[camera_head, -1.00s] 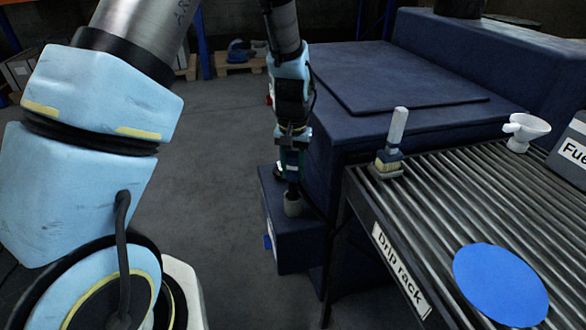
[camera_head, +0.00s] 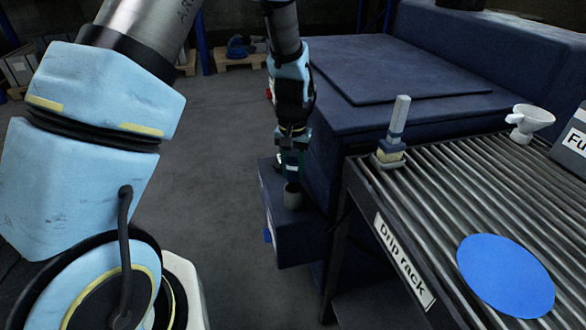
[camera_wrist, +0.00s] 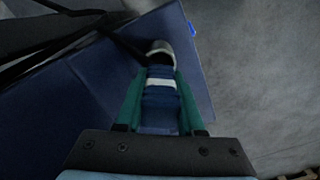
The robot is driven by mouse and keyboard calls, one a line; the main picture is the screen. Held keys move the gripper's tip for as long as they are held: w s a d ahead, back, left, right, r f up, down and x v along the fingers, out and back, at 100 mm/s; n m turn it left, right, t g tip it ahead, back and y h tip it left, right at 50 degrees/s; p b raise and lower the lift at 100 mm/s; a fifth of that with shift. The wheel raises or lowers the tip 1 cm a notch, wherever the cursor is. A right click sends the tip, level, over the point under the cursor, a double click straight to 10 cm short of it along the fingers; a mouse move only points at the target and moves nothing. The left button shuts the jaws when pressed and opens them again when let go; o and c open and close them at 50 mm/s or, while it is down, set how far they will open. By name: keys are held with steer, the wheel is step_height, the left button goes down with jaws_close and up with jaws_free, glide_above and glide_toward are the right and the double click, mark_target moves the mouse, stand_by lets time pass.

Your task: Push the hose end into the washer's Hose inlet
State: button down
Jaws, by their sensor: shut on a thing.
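My gripper (camera_head: 291,165) points down over the blue box (camera_head: 297,240) at the side of the big blue washer (camera_head: 400,75). In the wrist view my gripper (camera_wrist: 160,78) is shut on the hose end (camera_wrist: 160,100), a dark blue piece with a pale band, held between green fingers. A grey round socket, the hose inlet (camera_head: 293,197), stands on top of the box, right below the fingers. In the wrist view its pale rim (camera_wrist: 160,46) shows just beyond the hose end's tip. I cannot tell whether the tip is inside the socket or just above it.
Dark cables or bars cross the wrist view's upper left. The floor left of the box is clear.

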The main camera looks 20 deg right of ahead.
mark_target(293, 154)
steer(key=shift+f+b, duration=0.35)
steer(key=shift+f, duration=0.3)
steer(key=shift+f+b, duration=0.35)
steer(key=shift+f, duration=0.25)
steer(key=shift+c, duration=2.2)
jaws_free()
step_height(293, 154, up, 11)
steer(key=shift+f+b, duration=0.1)
steer(key=shift+b, duration=0.45)
steer(key=s+a+r+n+p, duration=0.1)
steer(key=s+a+r+n, duration=0.1)
steer(key=a, duration=1.3)
steer(key=s+a+r+n+t+p, duration=0.1)
steer(key=a+r+n, duration=0.3)
steer(key=a, duration=1.1)
steer(key=shift+s+r+t+p, duration=0.25)
steer(key=shift+s+t+p, duration=0.05)
steer(key=shift+s+p, duration=0.15)
